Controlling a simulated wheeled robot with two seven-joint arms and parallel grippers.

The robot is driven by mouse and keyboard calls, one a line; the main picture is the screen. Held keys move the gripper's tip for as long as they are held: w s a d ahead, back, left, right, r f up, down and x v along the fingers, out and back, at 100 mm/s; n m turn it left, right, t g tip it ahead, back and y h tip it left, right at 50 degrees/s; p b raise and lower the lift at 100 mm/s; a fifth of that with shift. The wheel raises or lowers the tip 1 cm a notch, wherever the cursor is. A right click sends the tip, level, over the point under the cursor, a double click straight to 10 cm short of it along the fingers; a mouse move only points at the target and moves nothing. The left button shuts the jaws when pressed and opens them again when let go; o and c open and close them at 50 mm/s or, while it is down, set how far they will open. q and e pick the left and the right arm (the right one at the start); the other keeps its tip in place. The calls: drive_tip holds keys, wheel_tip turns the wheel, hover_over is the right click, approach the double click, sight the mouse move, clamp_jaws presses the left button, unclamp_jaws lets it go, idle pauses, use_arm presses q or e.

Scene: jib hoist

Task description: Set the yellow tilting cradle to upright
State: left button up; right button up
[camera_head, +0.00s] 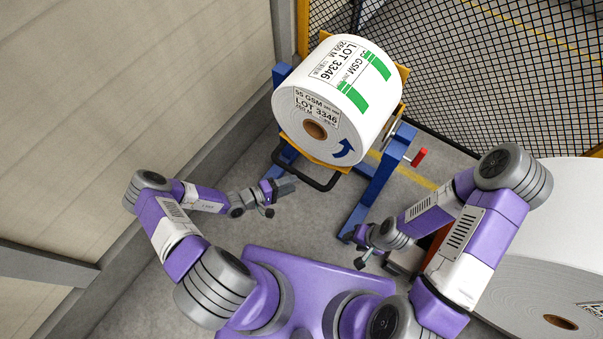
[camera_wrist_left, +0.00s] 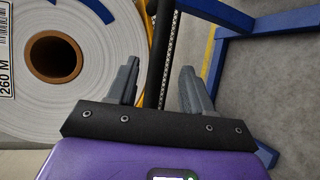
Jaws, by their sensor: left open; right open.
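The yellow tilting cradle (camera_head: 398,108) holds a large white roll (camera_head: 345,85) and hangs in a blue stand (camera_head: 378,182). The roll is tilted, its end face and brown core turned toward me; the core also shows in the left wrist view (camera_wrist_left: 55,58). A black bar handle (camera_head: 318,187) sticks out below the cradle. My left gripper (camera_head: 287,188) is open at the handle's left side. In the left wrist view the black bar (camera_wrist_left: 161,50) shows between its fingers, with gaps on both sides. My right gripper (camera_head: 361,262) is open and empty, low in front of the stand.
A red-handled lever (camera_head: 419,157) sits on the stand's right side. A beige wall (camera_head: 130,90) runs along the left, and a black mesh fence (camera_head: 500,70) stands behind. Grey floor shows between wall and stand.

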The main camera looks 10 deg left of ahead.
use_arm(q)
drive_tip(key=w+d+f+t+b, duration=0.1)
drive_tip(key=w+d+b, duration=0.1)
drive_tip(key=w, duration=0.4)
drive_tip(key=shift+w+d+f+n+t+y, duration=0.25)
drive_tip(key=shift+w+d+n+t+y, duration=0.1)
drive_tip(key=shift+d, duration=0.1)
drive_tip(key=shift+c, duration=0.2)
clamp_jaws()
